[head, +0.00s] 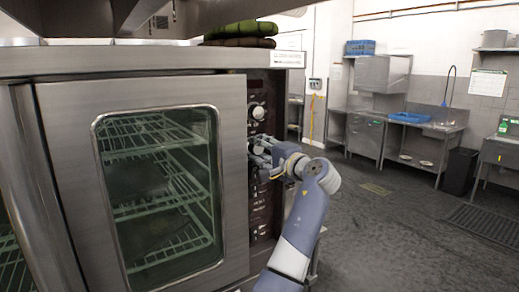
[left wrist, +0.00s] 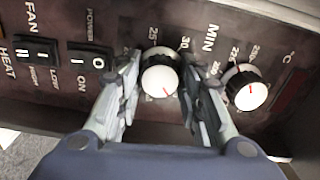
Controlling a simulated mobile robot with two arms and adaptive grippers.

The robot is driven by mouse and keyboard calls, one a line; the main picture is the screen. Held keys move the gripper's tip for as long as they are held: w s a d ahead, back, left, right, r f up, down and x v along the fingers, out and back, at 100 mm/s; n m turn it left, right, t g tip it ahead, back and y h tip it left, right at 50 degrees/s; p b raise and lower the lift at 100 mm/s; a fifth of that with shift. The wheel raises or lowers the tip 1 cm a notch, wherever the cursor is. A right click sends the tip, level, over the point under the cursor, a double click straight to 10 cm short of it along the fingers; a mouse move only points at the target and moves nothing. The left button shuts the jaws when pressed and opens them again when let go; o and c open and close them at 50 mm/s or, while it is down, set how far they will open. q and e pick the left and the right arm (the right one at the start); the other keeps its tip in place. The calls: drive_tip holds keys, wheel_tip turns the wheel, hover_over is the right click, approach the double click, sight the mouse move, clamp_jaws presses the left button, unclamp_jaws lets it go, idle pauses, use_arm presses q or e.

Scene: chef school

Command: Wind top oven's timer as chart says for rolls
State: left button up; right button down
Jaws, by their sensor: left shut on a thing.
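The top oven (head: 240,100) fills the left of the head view, its glass door closed and wire racks inside. Its dark control panel (head: 262,215) runs down the right side. The timer knob (left wrist: 160,78) is white with a red mark, and numbers such as 25 and 30 and the word MIN are printed near it. My left gripper (head: 262,150) is at the panel; in the left wrist view its fingers (left wrist: 158,88) are shut on the timer knob, one on each side. The chart's text for rolls is not readable. My right gripper is not in view.
A second white knob (left wrist: 245,88) sits right of the timer knob, close to a finger. FAN and POWER switches (left wrist: 90,60) are to the left. A paper sheet (head: 487,82) hangs on the far wall. Folded dark cloths (head: 240,35) lie on the oven.

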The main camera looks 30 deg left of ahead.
use_arm(q)
drive_tip(key=o, duration=1.1)
drive_tip(key=shift+c, duration=0.2)
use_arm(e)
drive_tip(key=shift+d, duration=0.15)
use_arm(q)
drive_tip(key=shift+d, duration=0.15)
drive_tip(key=v, duration=1.1)
drive_tip(key=shift+s+d, duration=0.15)
drive_tip(key=shift+d, duration=0.2)
drive_tip(key=shift+f, duration=0.1)
